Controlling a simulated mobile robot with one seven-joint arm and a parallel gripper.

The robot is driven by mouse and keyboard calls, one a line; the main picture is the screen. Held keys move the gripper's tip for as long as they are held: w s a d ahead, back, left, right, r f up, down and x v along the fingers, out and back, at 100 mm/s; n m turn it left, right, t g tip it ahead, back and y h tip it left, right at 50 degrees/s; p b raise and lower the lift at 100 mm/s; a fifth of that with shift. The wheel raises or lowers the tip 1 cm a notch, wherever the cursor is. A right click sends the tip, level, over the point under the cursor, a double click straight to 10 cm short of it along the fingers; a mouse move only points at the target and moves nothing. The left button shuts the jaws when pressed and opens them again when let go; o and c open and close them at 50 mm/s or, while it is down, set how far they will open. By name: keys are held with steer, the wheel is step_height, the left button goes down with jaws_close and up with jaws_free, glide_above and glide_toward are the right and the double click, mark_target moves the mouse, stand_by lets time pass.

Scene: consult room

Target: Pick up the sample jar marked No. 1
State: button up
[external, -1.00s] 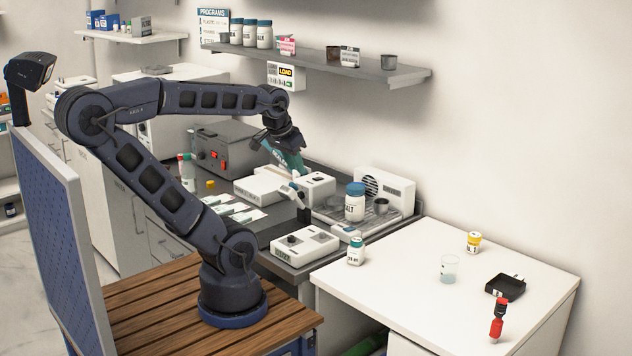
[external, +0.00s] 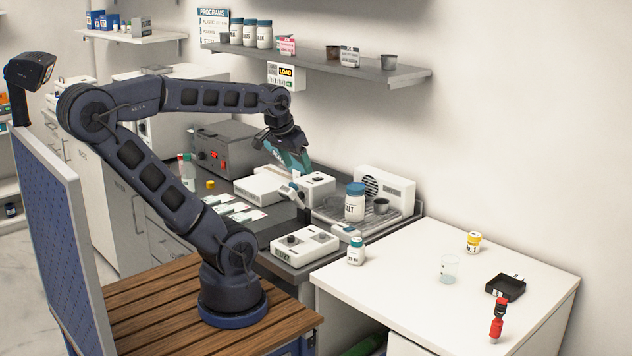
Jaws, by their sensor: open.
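A small jar with a yellow lid (external: 473,242) stands upright toward the back of the white table; its label is tiny but seems to read No. 1. A second small jar, with a teal lid (external: 356,251), stands at the table's left edge, its label too small to read surely. My gripper (external: 300,168) is open, tilted downward, above the dark bench near the white devices. It is far left of the yellow-lidded jar and touches neither jar. Its fingertips are small and hard to make out.
A clear beaker (external: 449,269), a black tray (external: 505,287) and a red-and-black tool (external: 498,320) are on the white table (external: 400,300). A large SALT jar (external: 355,202) and metal cup (external: 381,205) stand on the bench. A wall shelf (external: 320,63) hangs above.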

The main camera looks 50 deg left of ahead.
steer(key=w+d+r+n+h, duration=0.1)
steer(key=w+d+n, duration=0.2)
steer(key=w, duration=0.3)
steer(key=w+d+n+h, duration=0.1)
steer(key=w+d+n, duration=0.15)
steer(key=w, duration=0.45)
steer(key=n+g+h, duration=0.1)
steer(key=n+g, duration=0.1)
steer(key=n, duration=1.9)
glide_above(473, 234)
steer(key=s+a, duration=0.2)
step_height(473, 234, down, 19)
steer(key=x, duration=0.6)
steer(key=shift+w, duration=0.25)
steer(key=shift+t, duration=0.3)
steer(key=shift+s+x, duration=0.15)
steer(key=shift+x, duration=1.1)
steer(key=shift+s+x, duration=0.2)
steer(key=shift+x, duration=1.05)
steer(key=shift+a+f, duration=0.15)
steer(key=shift+c, duration=0.3)
steer(key=c, duration=1)
